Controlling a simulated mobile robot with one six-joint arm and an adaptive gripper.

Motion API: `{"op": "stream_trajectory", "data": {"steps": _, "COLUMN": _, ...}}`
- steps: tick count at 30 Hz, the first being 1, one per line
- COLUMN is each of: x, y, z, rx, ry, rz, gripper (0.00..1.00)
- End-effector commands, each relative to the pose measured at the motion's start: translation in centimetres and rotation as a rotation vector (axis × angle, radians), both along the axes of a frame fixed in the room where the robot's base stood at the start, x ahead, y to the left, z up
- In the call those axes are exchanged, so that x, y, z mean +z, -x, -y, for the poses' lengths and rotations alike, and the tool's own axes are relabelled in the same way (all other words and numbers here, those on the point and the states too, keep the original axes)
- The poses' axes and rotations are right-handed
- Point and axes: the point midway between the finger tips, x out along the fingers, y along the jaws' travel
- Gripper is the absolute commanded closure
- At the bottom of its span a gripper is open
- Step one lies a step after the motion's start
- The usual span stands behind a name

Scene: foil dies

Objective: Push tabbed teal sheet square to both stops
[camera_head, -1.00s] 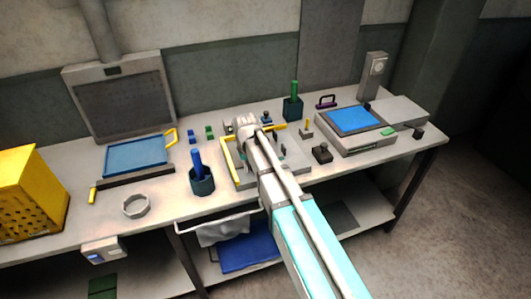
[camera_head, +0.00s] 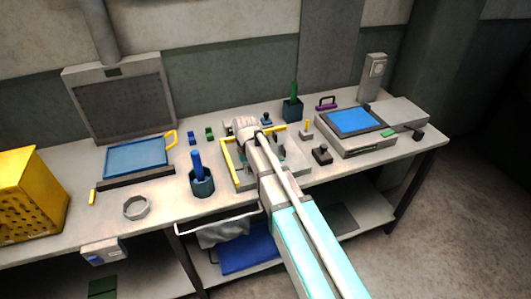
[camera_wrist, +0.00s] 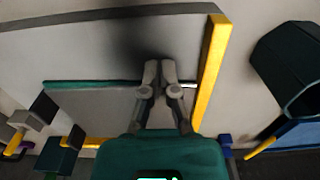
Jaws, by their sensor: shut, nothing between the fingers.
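My gripper (camera_wrist: 161,75) is shut with nothing between its fingers. It points down over the fixture plate (camera_wrist: 90,60). A thin teal strip (camera_wrist: 90,84) runs across the wrist view to the fingertips; it looks like the edge or tab of the teal sheet. The grey area past it is partly hidden by my fingers and gripper body, so I cannot tell the sheet's full outline. The fingertips overlap the strip; contact is unclear. One yellow stop (camera_wrist: 212,70) stands just right of the strip's end. The other yellow stop (camera_wrist: 84,143) lies lower left, apart from the strip.
A dark teal cup (camera_head: 202,185) with a blue tool stands left of the fixture, close to the yellow stop (camera_head: 229,163). A green-handled cup (camera_head: 292,110) and a small black-knobbed block (camera_head: 322,154) stand to the right. A blue-topped device (camera_head: 355,121) is further right.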

Motion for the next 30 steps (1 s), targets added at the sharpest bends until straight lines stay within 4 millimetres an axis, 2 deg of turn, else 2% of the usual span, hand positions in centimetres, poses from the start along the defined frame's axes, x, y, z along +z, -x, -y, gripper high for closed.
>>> {"op": "stream_trajectory", "data": {"steps": 30, "x": -0.67, "y": 0.00, "z": 0.00, "rx": 0.000, "ry": 0.000, "rz": 0.000, "gripper": 1.00}}
